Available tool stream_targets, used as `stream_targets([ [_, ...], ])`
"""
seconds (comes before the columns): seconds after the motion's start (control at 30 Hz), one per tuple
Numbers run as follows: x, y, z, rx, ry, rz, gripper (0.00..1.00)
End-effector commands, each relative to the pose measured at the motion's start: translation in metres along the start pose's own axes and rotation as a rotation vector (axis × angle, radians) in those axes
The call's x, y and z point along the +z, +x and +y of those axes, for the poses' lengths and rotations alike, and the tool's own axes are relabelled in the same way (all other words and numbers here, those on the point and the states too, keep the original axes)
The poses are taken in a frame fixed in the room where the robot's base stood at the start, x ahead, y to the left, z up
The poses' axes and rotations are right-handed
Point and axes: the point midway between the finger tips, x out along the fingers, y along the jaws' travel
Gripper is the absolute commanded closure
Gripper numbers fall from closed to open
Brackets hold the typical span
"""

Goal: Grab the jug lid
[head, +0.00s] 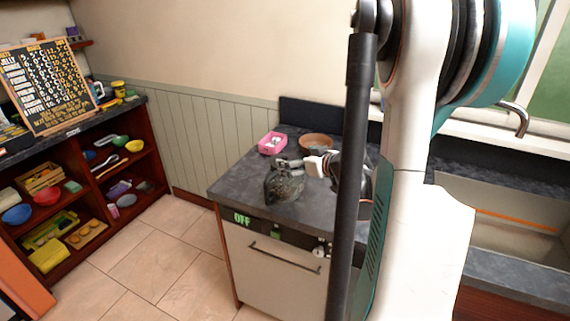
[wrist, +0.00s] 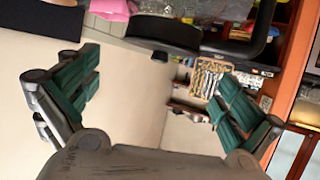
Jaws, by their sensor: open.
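The jug (head: 284,186) stands on the dark counter near its front edge and looks like patterned, see-through dark glass. In the wrist view, a black piece that looks like the jug lid (wrist: 163,34) shows at the top, below a glassy body, with a black curved handle (wrist: 262,32) to its right. My gripper (head: 290,163) is just above the top of the jug in the head view and partly hides it. In the wrist view my gripper (wrist: 160,70) is open, its green-padded fingers wide apart with nothing between them. Whether it touches the lid cannot be told.
A pink box (head: 272,143) and a brown bowl (head: 316,142) stand behind the jug on the counter (head: 235,185). A sink (head: 500,225) is at right. A shelf unit (head: 75,175) with several dishes stands at left; open floor lies between.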

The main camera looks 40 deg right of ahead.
Motion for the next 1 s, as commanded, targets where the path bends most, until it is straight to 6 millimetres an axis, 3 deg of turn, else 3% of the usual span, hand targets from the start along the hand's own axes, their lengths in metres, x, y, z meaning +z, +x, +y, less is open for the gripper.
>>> stream_targets([
  [0.17, 0.000, 0.010, 0.000, -0.001, 0.000, 0.000, 0.00],
  [0.47, -0.002, 0.051, 0.000, -0.002, 0.000, 0.000, 0.00],
  [0.7, -0.003, 0.053, 0.001, 0.000, 0.000, 0.000, 0.00],
  [0.73, -0.003, 0.053, 0.001, 0.000, 0.000, 0.000, 0.02],
  [0.87, -0.003, 0.053, 0.001, 0.000, 0.001, 0.000, 0.29],
  [1.0, -0.003, 0.053, 0.001, 0.000, 0.001, 0.000, 0.33],
])
